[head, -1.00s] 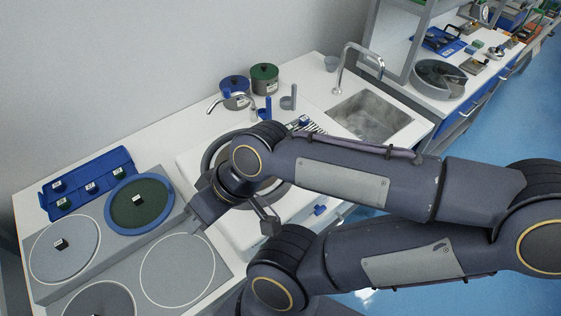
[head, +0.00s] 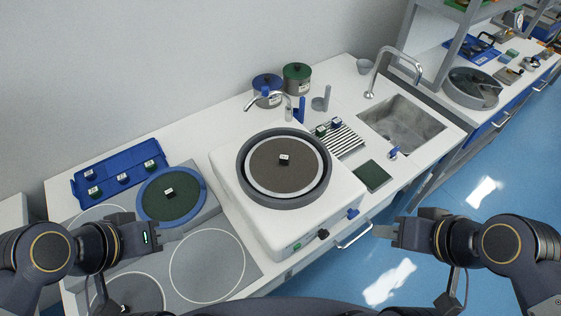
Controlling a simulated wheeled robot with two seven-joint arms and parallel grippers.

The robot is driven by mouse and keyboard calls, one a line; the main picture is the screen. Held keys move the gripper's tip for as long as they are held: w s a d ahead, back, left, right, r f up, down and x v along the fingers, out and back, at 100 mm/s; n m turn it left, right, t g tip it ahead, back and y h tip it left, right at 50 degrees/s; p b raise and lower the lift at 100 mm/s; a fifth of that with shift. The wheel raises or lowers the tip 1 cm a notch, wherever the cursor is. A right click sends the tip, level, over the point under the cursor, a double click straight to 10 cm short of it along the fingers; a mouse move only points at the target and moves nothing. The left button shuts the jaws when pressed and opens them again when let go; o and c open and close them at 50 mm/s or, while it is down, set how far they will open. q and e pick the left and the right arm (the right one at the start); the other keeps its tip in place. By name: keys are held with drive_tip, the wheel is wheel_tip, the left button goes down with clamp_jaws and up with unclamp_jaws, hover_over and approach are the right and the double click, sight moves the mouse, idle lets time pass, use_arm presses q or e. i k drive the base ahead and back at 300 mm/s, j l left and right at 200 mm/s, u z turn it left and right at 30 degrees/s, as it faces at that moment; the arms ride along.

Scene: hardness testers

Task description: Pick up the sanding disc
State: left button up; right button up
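Several flat round discs with small labelled blocks on them are in view, and I cannot tell which is the sanding disc. A brown-grey disc (head: 270,171) lies in the round bowl of the white grinding machine (head: 322,212). A dark green disc (head: 160,203) lies inside a blue ring on the grey plate. My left gripper (head: 150,237) is over the grey plate, just below the green disc. My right gripper (head: 378,231) is right of the machine, over the floor, apart from everything. Neither gripper's opening shows clearly.
A blue tray (head: 113,164) with several small blocks lies at the back left. The grey plate (head: 207,267) has an empty marked circle. A curved tap, two lidded pots and a sink (head: 402,121) stand behind and right of the machine. A green pad (head: 372,176) lies beside it.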

sight(278, 165)
drive_tip(key=k+j+u, duration=0.15)
drive_tip(key=k, duration=0.5)
drive_tip(key=u, duration=0.45)
drive_tip(key=l+u, duration=0.1)
drive_tip(key=u, duration=0.85)
drive_tip(key=l+u, duration=0.1)
drive_tip(key=u, duration=0.85)
drive_tip(key=k+l, duration=0.2)
drive_tip(key=l, duration=0.25)
drive_tip(key=k+l+u, duration=0.1)
drive_tip(key=k+l, duration=0.15)
drive_tip(key=l, duration=0.2)
drive_tip(key=k+l, duration=0.2)
drive_tip(key=l, duration=0.2)
drive_tip(key=k+l+u, duration=0.1)
drive_tip(key=k+l, duration=0.15)
drive_tip(key=l, duration=0.2)
drive_tip(key=k+l, duration=0.25)
drive_tip(key=l, duration=0.15)
drive_tip(key=u, duration=0.05)
